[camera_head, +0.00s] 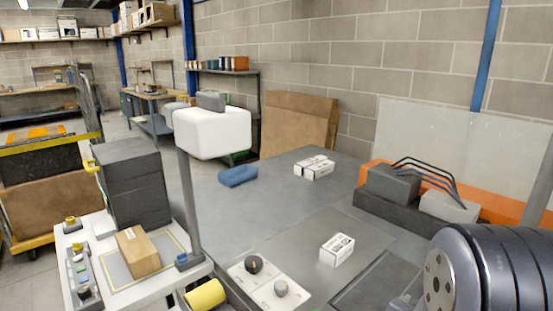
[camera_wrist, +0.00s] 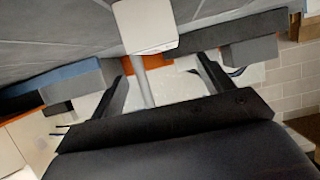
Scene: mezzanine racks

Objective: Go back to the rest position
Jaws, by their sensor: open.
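My gripper (camera_wrist: 163,72) shows in the wrist view with its two dark fingers spread apart and nothing between them. It is open and touches nothing that I can make out. The wrist view is steeply tilted. In the head view a large dark rounded link of my arm (camera_head: 490,270) fills the lower right corner; the gripper itself does not show there.
A grey worktop (camera_head: 265,205) carries a blue block (camera_head: 238,176), white cartons (camera_head: 314,168) and a small white box (camera_head: 337,250). Grey units (camera_head: 393,184) with black cables stand right. A white-headed post (camera_head: 212,133) rises left of centre, near a brown carton (camera_head: 138,252).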

